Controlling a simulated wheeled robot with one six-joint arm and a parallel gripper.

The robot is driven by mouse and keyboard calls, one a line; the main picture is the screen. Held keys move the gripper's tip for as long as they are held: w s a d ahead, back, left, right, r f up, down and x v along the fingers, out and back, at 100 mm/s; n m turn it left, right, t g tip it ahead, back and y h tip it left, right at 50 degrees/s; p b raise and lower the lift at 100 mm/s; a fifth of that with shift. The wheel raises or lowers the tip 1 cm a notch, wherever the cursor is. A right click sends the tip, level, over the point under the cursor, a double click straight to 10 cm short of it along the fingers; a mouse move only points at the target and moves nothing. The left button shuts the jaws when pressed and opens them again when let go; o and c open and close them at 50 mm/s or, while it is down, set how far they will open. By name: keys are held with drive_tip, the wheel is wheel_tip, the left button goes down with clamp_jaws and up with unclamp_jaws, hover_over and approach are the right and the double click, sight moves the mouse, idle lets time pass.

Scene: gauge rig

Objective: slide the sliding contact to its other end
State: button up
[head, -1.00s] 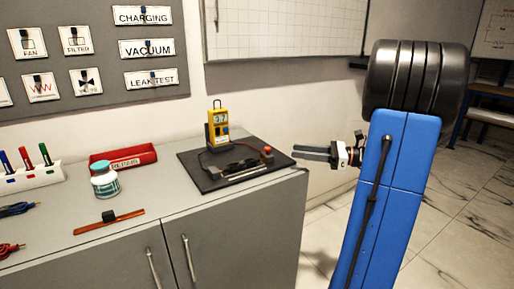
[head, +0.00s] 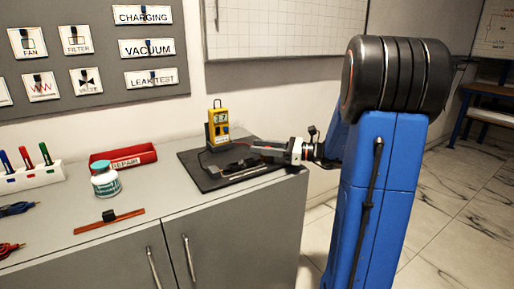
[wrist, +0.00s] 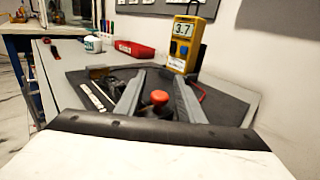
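A dark board (head: 200,178) on the grey cabinet carries a low dark rig with a pale strip (head: 246,171) along its front; the strip also shows in the wrist view (wrist: 91,95). A red knob (wrist: 160,97) on a dark base, seemingly the sliding contact, is at the rig's near right end. My gripper (head: 258,151) is over this right end, coming in from the right. In the wrist view my gripper (wrist: 160,76) is open, with the red knob between its two grey fingers and gaps visible on both sides. In the head view my gripper hides the knob.
A yellow meter (head: 218,127) reading 3.7 stands behind the rig, with a red lead beside it in the wrist view. A red tray (head: 124,158), a white bottle (head: 105,182) and an orange strip (head: 108,222) lie to the left. The cabinet front is clear.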

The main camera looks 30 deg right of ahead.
drive_tip(key=shift+w+a, duration=0.5)
clamp_jaws()
drive_tip(key=shift+w+d+r, duration=0.1)
drive_tip(key=shift+d, duration=1.9)
drive_tip(key=shift+c, duration=0.5)
unclamp_jaws()
drive_tip(key=shift+d, duration=0.15)
drive_tip(key=shift+o, duration=0.5)
drive_tip(key=shift+d, duration=0.15)
